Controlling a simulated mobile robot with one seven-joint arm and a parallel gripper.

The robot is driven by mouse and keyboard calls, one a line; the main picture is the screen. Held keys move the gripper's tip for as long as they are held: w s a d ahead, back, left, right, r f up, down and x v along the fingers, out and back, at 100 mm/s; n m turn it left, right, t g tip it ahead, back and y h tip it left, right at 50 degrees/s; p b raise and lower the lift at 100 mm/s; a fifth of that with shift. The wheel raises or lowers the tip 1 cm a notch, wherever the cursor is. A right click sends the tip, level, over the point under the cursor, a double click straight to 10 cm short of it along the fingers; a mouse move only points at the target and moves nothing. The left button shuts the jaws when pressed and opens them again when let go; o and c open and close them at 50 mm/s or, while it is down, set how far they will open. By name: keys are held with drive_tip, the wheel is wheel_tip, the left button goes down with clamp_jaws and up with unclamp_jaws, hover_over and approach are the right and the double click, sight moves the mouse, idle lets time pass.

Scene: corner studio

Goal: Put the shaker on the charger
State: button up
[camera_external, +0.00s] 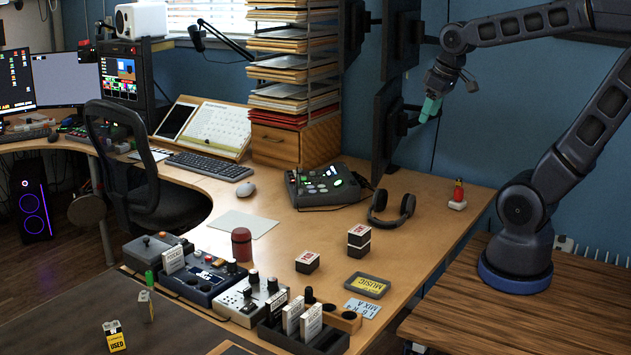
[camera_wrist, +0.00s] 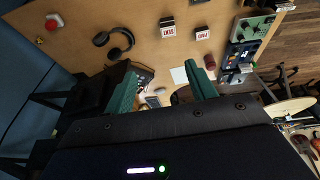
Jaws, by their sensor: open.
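A dark red lidded cylinder (camera_external: 241,246), which looks like the shaker, stands upright on the desk beside the control boxes. It also shows in the wrist view (camera_wrist: 210,62), close to the right finger in the picture but far below it. I cannot tell for sure which thing is the charger; a flat pale pad (camera_external: 246,223) lies just behind the cylinder and also shows in the wrist view (camera_wrist: 178,75). My gripper (camera_external: 430,109) is high above the desk's back right, far from the cylinder. Its teal fingers (camera_wrist: 160,69) are apart, with nothing between them.
A black rack with white-labelled packs (camera_external: 310,321) and control boxes (camera_external: 203,280) line the front. A monitor (camera_external: 387,130) stands near my gripper. Clear desk surrounds the mouse (camera_external: 245,189).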

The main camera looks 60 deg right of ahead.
drive_tip(key=s+a, duration=0.4)
drive_tip(key=s, duration=0.1)
drive_tip(key=shift+s+t+y, duration=0.2)
drive_tip(key=shift+t+y, duration=0.1)
idle(1.0)
